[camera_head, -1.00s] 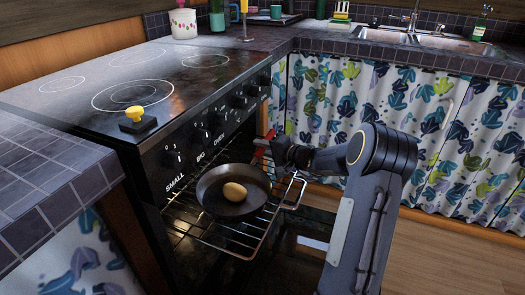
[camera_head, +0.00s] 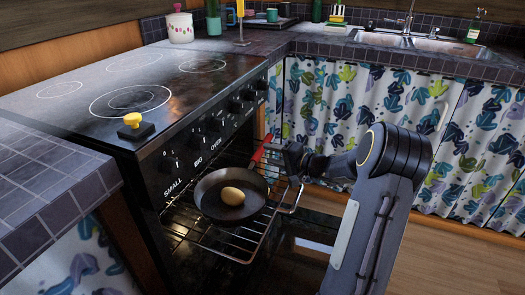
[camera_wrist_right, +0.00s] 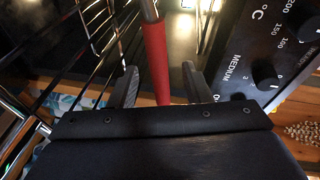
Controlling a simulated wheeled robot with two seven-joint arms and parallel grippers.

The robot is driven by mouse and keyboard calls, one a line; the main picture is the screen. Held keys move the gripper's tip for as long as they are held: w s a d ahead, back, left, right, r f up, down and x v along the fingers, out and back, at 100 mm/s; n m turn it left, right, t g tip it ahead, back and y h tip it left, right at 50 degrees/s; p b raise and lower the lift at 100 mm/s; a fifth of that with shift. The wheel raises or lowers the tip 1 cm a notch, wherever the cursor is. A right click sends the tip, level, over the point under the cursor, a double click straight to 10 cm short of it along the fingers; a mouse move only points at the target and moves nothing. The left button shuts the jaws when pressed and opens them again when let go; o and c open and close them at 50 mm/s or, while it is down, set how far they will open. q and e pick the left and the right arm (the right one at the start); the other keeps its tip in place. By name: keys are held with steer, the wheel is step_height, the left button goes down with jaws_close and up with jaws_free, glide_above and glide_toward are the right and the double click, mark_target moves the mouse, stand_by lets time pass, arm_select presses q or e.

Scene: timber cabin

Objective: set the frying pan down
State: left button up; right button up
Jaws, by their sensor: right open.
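The dark frying pan (camera_head: 213,208) sits on the pulled-out wire oven rack (camera_head: 213,243), with a brown egg-shaped item (camera_head: 232,196) in it. Its red handle (camera_head: 262,149) points back and to the right. My right gripper (camera_head: 277,153) is at the handle in the head view. In the right wrist view the red handle (camera_wrist_right: 156,62) runs between the two spread fingers of the gripper (camera_wrist_right: 158,85), with gaps on both sides. My left gripper is not in view.
The oven front with knobs (camera_head: 217,124) rises just behind the pan. A yellow-topped item (camera_head: 134,120) stands on the stove's near edge. The sink (camera_head: 430,42) and patterned curtains (camera_head: 380,100) are at the back right. Wooden floor is clear at right.

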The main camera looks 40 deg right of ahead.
steer(key=p+v, duration=0.1)
steer(key=v, duration=0.5)
steer(key=shift+s+r, duration=0.1)
steer(key=shift+s, duration=0.15)
steer(key=s+a+r+n+g+y, duration=0.2)
steer(key=a+r+n+g+y, duration=0.1)
steer(key=a, duration=0.8)
steer(key=s+a+r+n+g+y, duration=0.2)
steer(key=s+a+r+n+g, duration=0.1)
steer(key=a, duration=0.7)
steer(key=s+a+f+n+g+h, duration=0.2)
steer(key=s+a, duration=0.3)
steer(key=s, duration=0.3)
steer(key=s+a+f+n+g+h, duration=0.2)
steer(key=s+a+f+n, duration=0.1)
steer(key=s, duration=0.6)
steer(key=shift+s+a+f+n+h, duration=0.2)
steer(key=shift+a+n+h, duration=0.25)
steer(key=shift+a, duration=0.7)
